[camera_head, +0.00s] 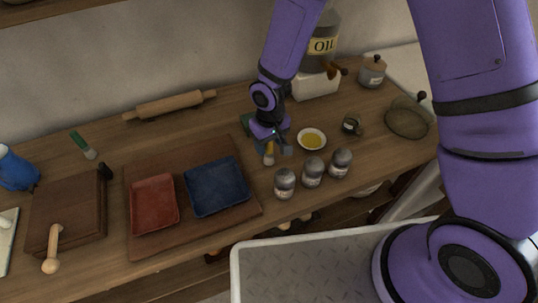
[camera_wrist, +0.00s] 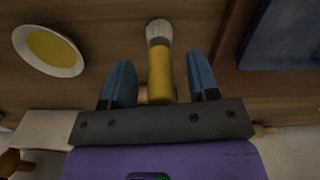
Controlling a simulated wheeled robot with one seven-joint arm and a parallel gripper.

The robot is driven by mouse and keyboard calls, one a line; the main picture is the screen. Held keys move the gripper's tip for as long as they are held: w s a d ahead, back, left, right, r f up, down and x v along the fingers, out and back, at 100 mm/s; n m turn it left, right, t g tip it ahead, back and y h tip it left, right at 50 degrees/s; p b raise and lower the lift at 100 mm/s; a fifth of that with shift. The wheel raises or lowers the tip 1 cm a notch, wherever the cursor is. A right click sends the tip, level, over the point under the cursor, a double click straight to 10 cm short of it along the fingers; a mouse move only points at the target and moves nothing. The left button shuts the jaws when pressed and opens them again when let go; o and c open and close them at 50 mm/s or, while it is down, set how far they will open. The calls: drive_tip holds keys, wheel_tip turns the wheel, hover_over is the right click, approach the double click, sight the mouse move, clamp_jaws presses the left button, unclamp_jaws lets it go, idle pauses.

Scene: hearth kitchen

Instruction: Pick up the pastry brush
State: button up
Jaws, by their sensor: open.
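A brush with a yellow handle and pale bristles (camera_head: 269,158) lies on the wooden counter, just right of the board with the trays. My gripper (camera_head: 271,143) is above its handle end and hides part of it. In the wrist view the brush (camera_wrist: 160,65) lies between the two blue fingers of my gripper (camera_wrist: 161,72), with a gap on both sides. The gripper is open and holds nothing. A second brush with a green handle (camera_head: 78,139) and pale bristles lies at the back left of the counter.
A white dish of yellow liquid (camera_head: 312,130) is close right of my gripper. Several shakers (camera_head: 313,172) stand at the front. A blue tray (camera_head: 217,187) and red tray (camera_head: 154,203) sit on a board (camera_head: 196,226). A rolling pin (camera_head: 169,105) lies behind.

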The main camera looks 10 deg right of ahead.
drive_tip(key=c, duration=1)
